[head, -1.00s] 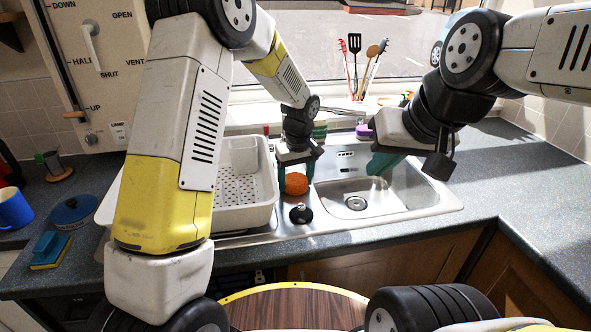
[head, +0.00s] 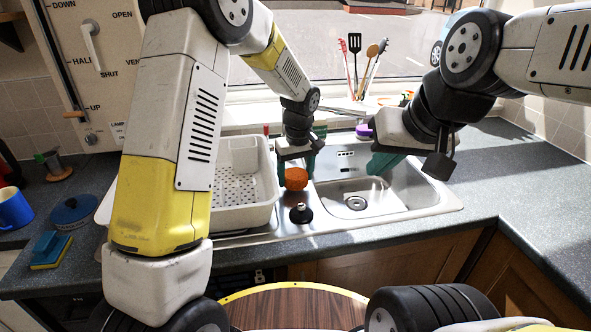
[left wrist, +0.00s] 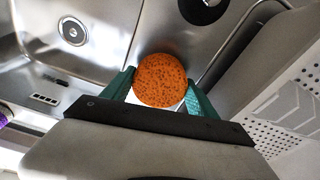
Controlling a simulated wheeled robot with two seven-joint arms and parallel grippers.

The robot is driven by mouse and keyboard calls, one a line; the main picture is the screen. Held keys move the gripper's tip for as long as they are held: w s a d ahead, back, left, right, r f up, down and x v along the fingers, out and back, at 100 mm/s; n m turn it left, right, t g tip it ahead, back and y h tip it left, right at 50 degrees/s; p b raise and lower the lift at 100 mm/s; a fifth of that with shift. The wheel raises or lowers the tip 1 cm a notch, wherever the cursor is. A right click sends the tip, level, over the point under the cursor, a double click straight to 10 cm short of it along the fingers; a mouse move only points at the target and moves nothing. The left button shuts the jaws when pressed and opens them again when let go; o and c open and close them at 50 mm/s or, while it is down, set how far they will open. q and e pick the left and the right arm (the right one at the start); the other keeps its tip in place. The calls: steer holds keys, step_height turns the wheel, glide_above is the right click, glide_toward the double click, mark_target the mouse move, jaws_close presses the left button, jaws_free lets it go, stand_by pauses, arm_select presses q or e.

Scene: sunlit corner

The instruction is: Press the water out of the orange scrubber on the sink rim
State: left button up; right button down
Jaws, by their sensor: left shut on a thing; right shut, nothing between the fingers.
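The round orange scrubber (head: 295,179) is between the fingers of my left gripper (head: 296,172), over the sink's metal rim left of the bowl. In the left wrist view the scrubber (left wrist: 160,80) fills the gap between the two green fingers (left wrist: 160,92), and the gripper is shut on it. Whether its underside touches the rim cannot be told. The metal sink (head: 420,203) has its bowl and drain to the right of the scrubber. My right gripper (head: 381,164) is shut and empty above the back of the bowl.
A black sink plug (head: 300,213) stands on the rim just in front of the scrubber. A white dish rack (head: 262,200) stands close on the left. A purple item (head: 363,131) and a utensil pot are behind the sink. The counter (head: 530,180) at right is clear.

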mark_target(295, 173)
arm_select(q)
steer(key=shift+r, duration=2.55)
steer(key=shift+r, duration=0.1)
